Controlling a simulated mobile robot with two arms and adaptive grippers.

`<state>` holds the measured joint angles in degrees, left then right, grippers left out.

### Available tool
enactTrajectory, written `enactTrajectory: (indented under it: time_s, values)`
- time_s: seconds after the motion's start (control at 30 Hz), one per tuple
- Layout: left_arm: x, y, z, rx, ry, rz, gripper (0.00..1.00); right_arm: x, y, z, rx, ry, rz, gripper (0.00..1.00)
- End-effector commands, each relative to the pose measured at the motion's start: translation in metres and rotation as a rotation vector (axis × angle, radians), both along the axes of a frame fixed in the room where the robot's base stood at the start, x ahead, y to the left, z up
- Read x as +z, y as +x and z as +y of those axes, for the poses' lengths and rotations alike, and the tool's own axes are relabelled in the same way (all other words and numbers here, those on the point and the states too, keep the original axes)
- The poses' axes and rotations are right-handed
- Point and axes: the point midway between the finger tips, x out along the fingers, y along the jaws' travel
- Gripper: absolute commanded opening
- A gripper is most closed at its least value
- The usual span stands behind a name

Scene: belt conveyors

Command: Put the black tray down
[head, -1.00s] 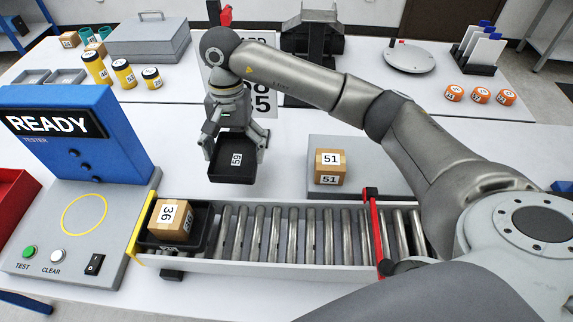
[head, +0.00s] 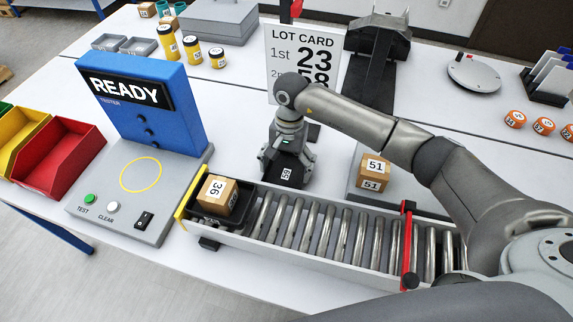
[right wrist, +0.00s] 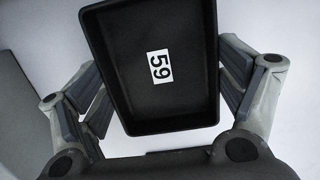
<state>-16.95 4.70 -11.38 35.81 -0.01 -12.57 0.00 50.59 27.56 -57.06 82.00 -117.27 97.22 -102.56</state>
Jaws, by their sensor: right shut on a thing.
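The black tray (head: 291,179) bears the label 59. My right gripper (head: 286,160) is shut on it, with fingers on both sides. In the head view the gripper partly hides the tray, just behind the roller conveyor and left of the box marked 51. In the right wrist view the tray (right wrist: 155,110) appears empty, with its label facing the camera and white table surface around it. I cannot tell whether its underside touches the table. My left gripper is not in view.
The roller conveyor (head: 325,225) has a red stop bar (head: 408,240). At its left end another black tray (head: 208,218) holds a box marked 36 (head: 217,194). The blue tester (head: 150,100) stands left, the box marked 51 (head: 373,171) right, and the lot card (head: 292,45) behind.

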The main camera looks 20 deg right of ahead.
Motion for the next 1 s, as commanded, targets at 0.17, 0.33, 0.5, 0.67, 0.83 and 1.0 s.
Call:
enactTrajectory:
  time_s: [0.17, 0.33, 0.5, 0.67, 0.83, 1.0]
  values:
    - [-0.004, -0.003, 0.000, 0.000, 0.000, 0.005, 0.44, -0.002, 0.000, 0.000, 0.000, 0.000, 0.000, 0.96]
    - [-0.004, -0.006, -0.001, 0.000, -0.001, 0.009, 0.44, -0.002, 0.000, 0.000, 0.000, 0.000, 0.000, 1.00]
    - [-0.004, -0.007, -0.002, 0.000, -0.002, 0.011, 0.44, -0.002, 0.000, 0.000, 0.000, 0.000, 0.000, 1.00]
    - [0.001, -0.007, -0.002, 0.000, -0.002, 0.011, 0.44, 0.002, 0.000, 0.000, 0.000, 0.000, 0.001, 1.00]
    - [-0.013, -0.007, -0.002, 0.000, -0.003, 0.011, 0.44, 0.021, 0.004, -0.003, 0.001, -0.001, -0.005, 1.00]
    - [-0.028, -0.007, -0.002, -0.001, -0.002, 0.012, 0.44, 0.057, 0.009, -0.005, 0.001, 0.000, -0.006, 1.00]
